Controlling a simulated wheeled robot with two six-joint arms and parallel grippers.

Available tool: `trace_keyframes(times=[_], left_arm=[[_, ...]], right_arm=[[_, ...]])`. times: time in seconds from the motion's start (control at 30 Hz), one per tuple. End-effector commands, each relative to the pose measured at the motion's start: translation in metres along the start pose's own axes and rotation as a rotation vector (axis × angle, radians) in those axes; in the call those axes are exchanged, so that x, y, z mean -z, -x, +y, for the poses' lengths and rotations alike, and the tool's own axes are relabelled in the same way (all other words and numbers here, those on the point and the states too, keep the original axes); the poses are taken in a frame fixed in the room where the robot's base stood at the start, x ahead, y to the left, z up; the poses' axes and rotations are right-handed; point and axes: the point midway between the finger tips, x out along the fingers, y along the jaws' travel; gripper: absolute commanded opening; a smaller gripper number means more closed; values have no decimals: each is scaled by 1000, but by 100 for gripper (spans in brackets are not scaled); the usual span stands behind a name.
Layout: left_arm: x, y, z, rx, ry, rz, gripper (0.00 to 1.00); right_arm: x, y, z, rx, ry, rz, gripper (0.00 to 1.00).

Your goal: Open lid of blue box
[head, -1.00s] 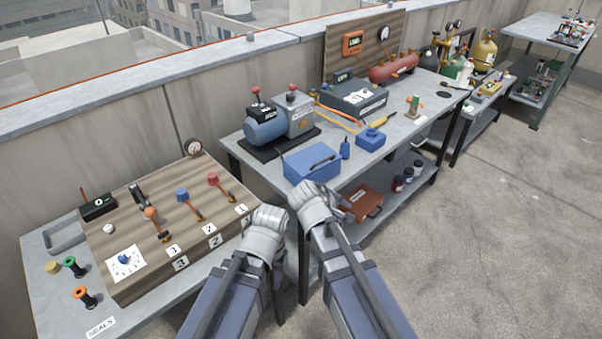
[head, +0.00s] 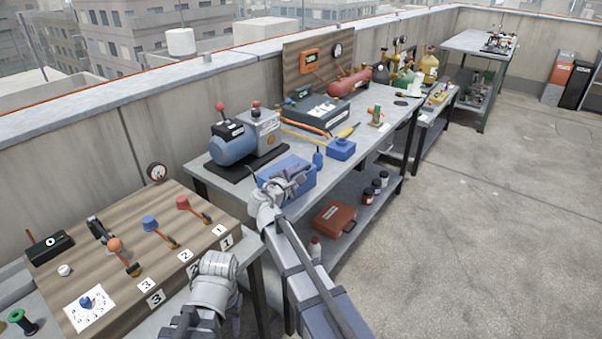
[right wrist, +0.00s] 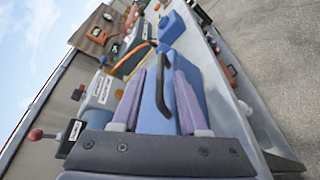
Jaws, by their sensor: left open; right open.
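The blue box (head: 299,186) stands at the near front corner of the grey workbench, its lid down. The lid has a dark handle, which shows in the right wrist view (right wrist: 161,80). My right gripper (head: 294,177) is at the top of the box and partly hides the lid. In the right wrist view its two purple fingers (right wrist: 160,95) are apart, with the blue lid and handle between them in the picture. I cannot tell whether they touch the handle. My left gripper (head: 234,316) is low in front of the wooden panel, away from the box; its fingertips are mostly hidden.
A blue pump (head: 232,145) stands behind the box. A small blue bottle (head: 318,160) and a smaller blue container (head: 341,149) stand to its right. A red-brown case (head: 335,219) sits on the lower shelf. The wooden panel (head: 130,240) with levers is at left. Open floor lies right.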

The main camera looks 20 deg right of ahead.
Motion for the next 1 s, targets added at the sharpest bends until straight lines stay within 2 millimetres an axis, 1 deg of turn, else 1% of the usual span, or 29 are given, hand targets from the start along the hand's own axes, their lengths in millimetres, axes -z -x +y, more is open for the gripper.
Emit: trace_keyframes(times=[0.03,0.1,0.23,0.4,0.6,0.67,1.0], left_arm=[[0,-3,0,0,0,0,50],[0,-5,0,0,0,0,50],[0,-7,1,0,0,0,50],[0,-7,1,0,0,0,50],[0,-7,1,0,0,0,50],[0,-7,1,0,0,0,50],[0,-7,1,0,0,0,50]], right_arm=[[2,-10,0,1,-1,-1,44],[1,-18,-1,2,-2,-2,44],[1,-28,0,1,-2,0,44],[0,-33,0,1,-2,1,44],[0,-32,0,1,-2,1,44],[0,-32,0,1,-2,1,38],[0,-32,0,1,-2,1,0]])
